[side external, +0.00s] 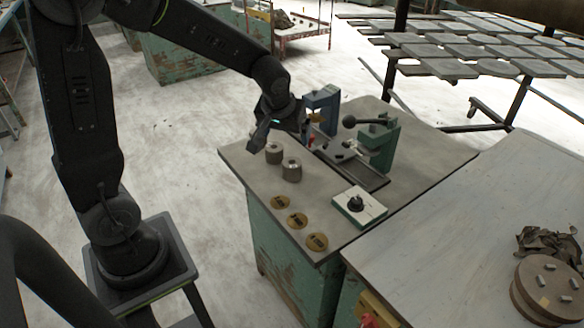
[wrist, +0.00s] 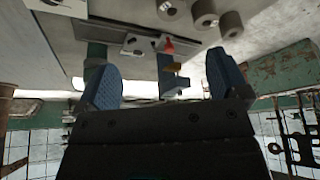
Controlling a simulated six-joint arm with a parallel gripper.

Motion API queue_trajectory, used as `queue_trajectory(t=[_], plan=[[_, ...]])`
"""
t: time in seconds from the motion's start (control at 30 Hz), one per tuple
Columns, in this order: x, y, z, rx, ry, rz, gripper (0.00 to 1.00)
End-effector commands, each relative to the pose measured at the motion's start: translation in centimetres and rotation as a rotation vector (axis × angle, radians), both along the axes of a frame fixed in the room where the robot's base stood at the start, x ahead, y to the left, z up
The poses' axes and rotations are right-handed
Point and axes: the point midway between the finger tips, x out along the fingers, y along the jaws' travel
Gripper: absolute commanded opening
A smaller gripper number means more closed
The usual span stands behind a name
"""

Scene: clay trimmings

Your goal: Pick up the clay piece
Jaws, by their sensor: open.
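Two grey clay cylinders with a hole in the top stand upright on the green-sided workbench in the side view: a farther clay piece (side external: 273,153) and a nearer clay piece (side external: 291,169). The wrist view shows three such round pieces at its top edge: one on the left (wrist: 170,8), one in the middle (wrist: 205,14) and one on the right (wrist: 231,25). My gripper (side external: 262,133) is at the bench's far left edge, beside and above the farther piece. In the wrist view my gripper (wrist: 163,82) has its blue fingers wide apart with no clay between them.
A blue fixture (side external: 322,108) and a green lever press (side external: 380,142) stand behind the pieces. Brass discs (side external: 298,220) lie along the front edge. A white plate with a black knob (side external: 358,206) lies right of them. Another table (side external: 450,230) adjoins at right.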

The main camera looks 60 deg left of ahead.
Motion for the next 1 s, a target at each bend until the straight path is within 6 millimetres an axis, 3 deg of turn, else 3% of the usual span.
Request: queue_trajectory(t=[0.03, 0.2, 0.47, 0.8, 1.0], plan=[[1.1, 0.9, -1.8, -0.005, 0.011, 0.039, 0.93], [3.3, 2.9, -5.6, -0.016, 0.012, 0.131, 0.93], [4.3, 4.0, -8.3, -0.021, 0.011, 0.169, 0.93], [6.0, 5.7, -13.9, -0.021, 0.011, 0.167, 0.93], [6.3, 6.2, -15.1, -0.021, 0.008, 0.167, 0.93]])
